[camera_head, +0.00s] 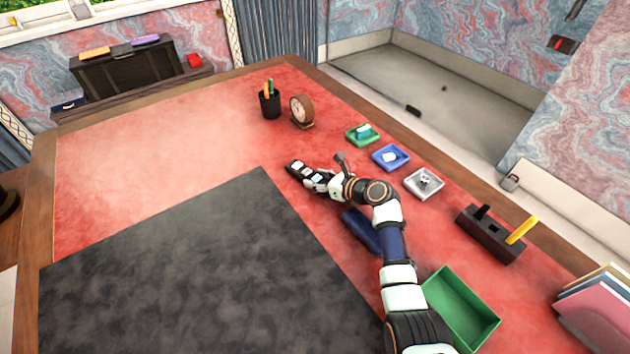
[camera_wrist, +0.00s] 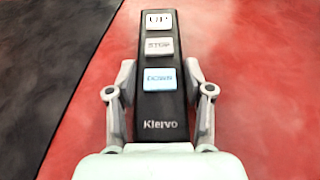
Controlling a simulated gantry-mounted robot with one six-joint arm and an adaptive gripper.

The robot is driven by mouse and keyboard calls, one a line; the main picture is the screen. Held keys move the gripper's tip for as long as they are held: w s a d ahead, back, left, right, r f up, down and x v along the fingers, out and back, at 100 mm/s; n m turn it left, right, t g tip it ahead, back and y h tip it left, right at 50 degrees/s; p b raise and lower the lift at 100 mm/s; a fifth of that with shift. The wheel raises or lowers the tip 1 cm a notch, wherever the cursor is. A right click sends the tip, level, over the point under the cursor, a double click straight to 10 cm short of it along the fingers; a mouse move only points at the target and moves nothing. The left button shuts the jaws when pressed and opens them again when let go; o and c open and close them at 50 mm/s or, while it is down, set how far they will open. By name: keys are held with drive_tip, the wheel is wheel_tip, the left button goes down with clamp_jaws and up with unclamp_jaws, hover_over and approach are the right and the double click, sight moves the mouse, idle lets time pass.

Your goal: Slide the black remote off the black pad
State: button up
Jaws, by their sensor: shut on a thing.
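The black remote (camera_head: 298,168), with buttons marked UP, STOP and DOWN, is over the red leather desktop, to the right of the far corner of the black pad (camera_head: 200,260). In the wrist view the remote (camera_wrist: 160,104) points away from me, with its Klervo end nearest. My gripper (camera_head: 312,178) is shut on it, one finger on each side; the fingers also show in the wrist view (camera_wrist: 158,76). The pad (camera_wrist: 45,60) lies to the left there, with red leather between its edge and the remote. I cannot tell whether the remote touches the desktop.
A clock (camera_head: 302,111) and a pen cup (camera_head: 270,102) stand beyond the remote. Green (camera_head: 350,138), blue (camera_head: 377,161) and grey (camera_head: 412,190) small trays line the right side. A dark blue object (camera_head: 358,230) lies beside my arm. The red area left of the clock is clear.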

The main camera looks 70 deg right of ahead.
sight(321, 177)
drive_tip(key=shift+s+d, duration=0.35)
drive_tip(key=shift+d, duration=0.25)
drive_tip(key=o, duration=1.3)
wheel_tip(321, 177, up, 10)
drive_tip(key=shift+r, duration=0.1)
